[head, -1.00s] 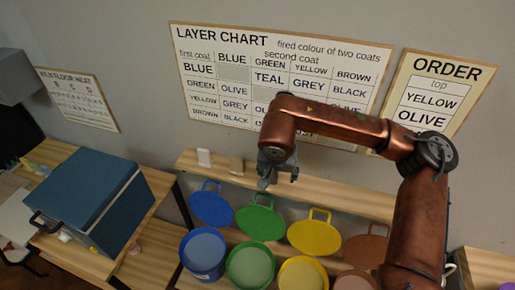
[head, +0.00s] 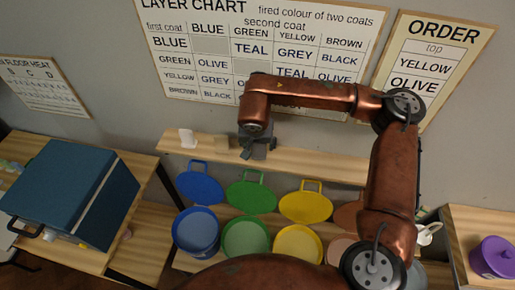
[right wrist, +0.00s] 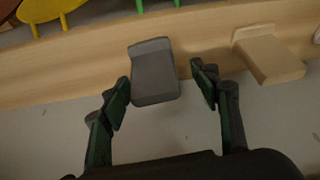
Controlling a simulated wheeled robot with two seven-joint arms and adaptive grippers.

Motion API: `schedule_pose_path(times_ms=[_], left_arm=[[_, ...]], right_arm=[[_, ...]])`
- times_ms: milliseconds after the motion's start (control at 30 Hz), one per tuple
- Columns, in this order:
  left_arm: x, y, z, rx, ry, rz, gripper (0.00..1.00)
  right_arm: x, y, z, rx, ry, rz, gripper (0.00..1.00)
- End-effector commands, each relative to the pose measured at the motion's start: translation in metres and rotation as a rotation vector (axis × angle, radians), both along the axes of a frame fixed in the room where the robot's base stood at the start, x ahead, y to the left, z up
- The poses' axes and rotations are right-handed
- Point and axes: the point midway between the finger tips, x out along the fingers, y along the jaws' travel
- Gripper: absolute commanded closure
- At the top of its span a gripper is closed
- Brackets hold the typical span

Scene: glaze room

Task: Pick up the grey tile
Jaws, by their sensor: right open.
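The grey tile (right wrist: 154,72) shows in the right wrist view, by the edge of the wooden shelf. My right gripper (right wrist: 162,82) is open, with one finger on each side of the tile's near end. A gap shows between the tile and the right-hand finger; the left-hand finger looks very close to it, and I cannot tell if it touches. In the head view my right gripper (head: 257,150) is over the shelf and hides the grey tile. My left gripper is not in view.
A beige tile (right wrist: 268,55) lies beside the grey one on the shelf (head: 320,166). A white tile (head: 187,139) stands further left. Below are coloured buckets, such as the green one (head: 246,238), and lids. A blue box (head: 60,190) sits on the left table.

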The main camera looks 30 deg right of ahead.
Motion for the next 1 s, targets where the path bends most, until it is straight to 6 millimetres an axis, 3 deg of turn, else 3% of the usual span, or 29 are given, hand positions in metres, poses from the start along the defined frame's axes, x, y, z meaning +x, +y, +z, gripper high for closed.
schedule_pose_path(times_ms=[100, 167, 667, 900, 1000], left_arm=[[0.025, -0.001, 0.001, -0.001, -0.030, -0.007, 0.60], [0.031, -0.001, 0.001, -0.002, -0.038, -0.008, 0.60], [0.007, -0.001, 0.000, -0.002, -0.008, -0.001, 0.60], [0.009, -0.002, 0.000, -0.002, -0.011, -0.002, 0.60], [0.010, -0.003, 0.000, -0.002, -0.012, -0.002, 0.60]], right_arm=[[0.000, -0.001, 0.000, 0.000, -0.001, 0.000, 0.44], [0.001, -0.001, -0.001, 0.000, -0.001, 0.000, 0.44], [0.001, 0.000, 0.000, 0.000, -0.001, 0.000, 0.74], [0.001, 0.000, 0.000, 0.000, -0.001, 0.000, 0.91], [0.001, 0.000, 0.000, 0.000, -0.001, 0.000, 0.91]])
